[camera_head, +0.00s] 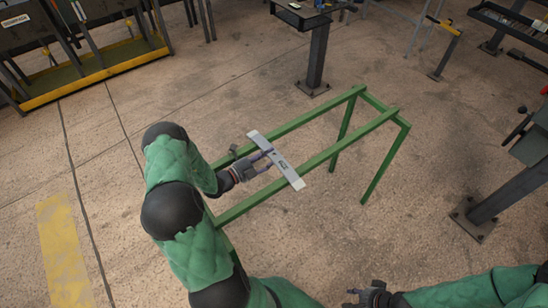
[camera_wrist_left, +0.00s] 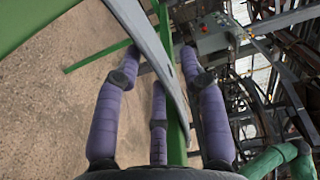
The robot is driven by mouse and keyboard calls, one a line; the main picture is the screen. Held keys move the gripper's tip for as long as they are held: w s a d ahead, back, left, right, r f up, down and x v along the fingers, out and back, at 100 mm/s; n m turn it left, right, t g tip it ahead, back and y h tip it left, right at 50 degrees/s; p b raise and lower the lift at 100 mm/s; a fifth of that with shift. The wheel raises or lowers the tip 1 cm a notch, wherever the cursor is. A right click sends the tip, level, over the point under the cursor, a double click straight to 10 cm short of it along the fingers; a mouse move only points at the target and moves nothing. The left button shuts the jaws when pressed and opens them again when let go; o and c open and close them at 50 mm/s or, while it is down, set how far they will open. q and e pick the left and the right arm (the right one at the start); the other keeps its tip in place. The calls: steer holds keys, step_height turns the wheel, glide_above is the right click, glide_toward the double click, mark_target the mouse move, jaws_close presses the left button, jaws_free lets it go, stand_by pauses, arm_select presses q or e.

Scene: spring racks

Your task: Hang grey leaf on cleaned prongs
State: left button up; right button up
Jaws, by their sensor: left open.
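The grey leaf (camera_head: 285,170), a long flat strip with dark print, lies crosswise over the two long rails of a green frame (camera_head: 335,150). I cannot tell whether it rests on both rails. My left gripper (camera_head: 264,160) is at the middle of the leaf, with its purple fingers around it. In the left wrist view the leaf (camera_wrist_left: 143,32) runs between the spread fingers of the open left gripper (camera_wrist_left: 160,62). My right gripper (camera_head: 362,296) is low in the head view, away from the frame, its fingers too small to read. I cannot identify any cleaned prongs.
A rack with a yellow base (camera_head: 100,72) stands at the upper left. A dark post (camera_head: 317,55) stands behind the green frame, and another post (camera_head: 505,190) is at the right. The floor around the frame is mostly clear, with a yellow painted strip (camera_head: 62,250) at lower left.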

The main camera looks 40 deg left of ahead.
mark_target(273, 153)
arm_select(q)
steer(key=shift+x, duration=1.1)
jaws_close()
steer(key=shift+r, duration=0.1)
steer(key=shift+r, duration=0.55)
step_height(273, 153, up, 3)
steer(key=shift+f+p, duration=0.1)
steer(key=shift+p, duration=0.9)
steer(key=s+d+r+p, duration=0.2)
steer(key=s+d+r, duration=0.1)
steer(key=s, duration=0.3)
steer(key=s+d+r+p, duration=0.3)
steer(key=s+r, duration=0.3)
steer(key=shift+s+d, duration=0.15)
steer(key=shift+d, duration=0.2)
